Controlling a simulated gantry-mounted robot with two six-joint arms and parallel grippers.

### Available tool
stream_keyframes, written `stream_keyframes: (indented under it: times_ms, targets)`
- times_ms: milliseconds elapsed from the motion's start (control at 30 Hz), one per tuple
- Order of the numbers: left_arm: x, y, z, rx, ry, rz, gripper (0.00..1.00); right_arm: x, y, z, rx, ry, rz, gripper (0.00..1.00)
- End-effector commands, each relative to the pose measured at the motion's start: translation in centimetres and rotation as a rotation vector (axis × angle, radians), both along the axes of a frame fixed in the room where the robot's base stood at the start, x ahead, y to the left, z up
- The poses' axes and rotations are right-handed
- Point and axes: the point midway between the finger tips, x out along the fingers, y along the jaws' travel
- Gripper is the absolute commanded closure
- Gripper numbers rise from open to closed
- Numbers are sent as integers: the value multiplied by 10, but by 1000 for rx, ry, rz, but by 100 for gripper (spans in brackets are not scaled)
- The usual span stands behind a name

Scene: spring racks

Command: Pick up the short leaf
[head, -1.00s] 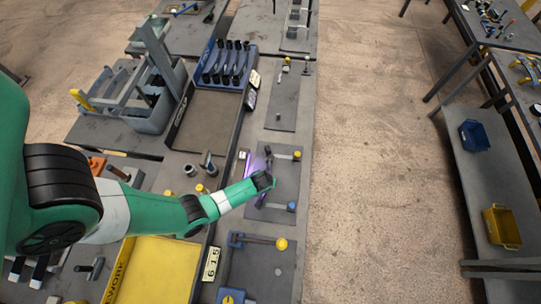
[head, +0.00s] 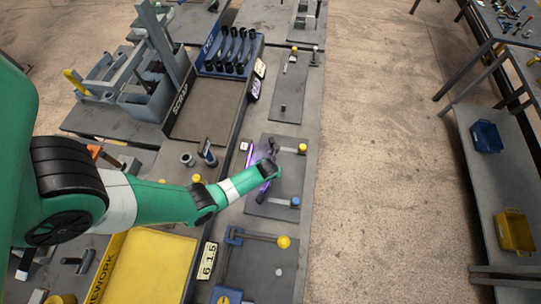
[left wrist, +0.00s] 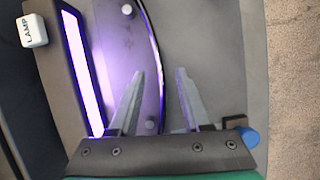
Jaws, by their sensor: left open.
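In the left wrist view a thin, dark, curved strip (left wrist: 156,45), seemingly the short leaf, bows past two grey pegs on a grey plate (left wrist: 205,35). My left gripper (left wrist: 160,72) is open, with one finger on each side of the strip's line; I cannot tell whether either touches it. In the head view my left gripper (head: 266,176) is over the same plate (head: 284,174), and my wrist hides the strip there. My right gripper is in neither view.
A glowing purple lamp bar (left wrist: 84,65) lies left of the fingers. A blue knob (left wrist: 249,138) is at lower right. A yellow knob (head: 302,148) stands at the plate's far side. A blue rack (head: 205,66) holds several dark curved leaves. A yellow rework tray (head: 150,270) is near.

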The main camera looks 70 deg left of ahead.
Motion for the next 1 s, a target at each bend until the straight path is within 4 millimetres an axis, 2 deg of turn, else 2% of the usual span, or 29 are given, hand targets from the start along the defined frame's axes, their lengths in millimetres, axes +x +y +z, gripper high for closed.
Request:
stream_keyframes:
  times_ms: [33, 200, 467, 733, 1000]
  targets:
    - [2, 3, -15, 0, -1, 2, 52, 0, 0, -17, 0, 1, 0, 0]
    - [8, 13, -39, -1, 0, 1, 52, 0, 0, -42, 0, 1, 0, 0]
    - [10, 15, -38, 0, 0, 0, 52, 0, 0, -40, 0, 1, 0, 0]
    - [10, 14, -38, 0, 0, 0, 99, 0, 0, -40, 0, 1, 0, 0]
    - [9, 14, -38, 0, 0, -1, 100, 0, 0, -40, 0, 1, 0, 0]
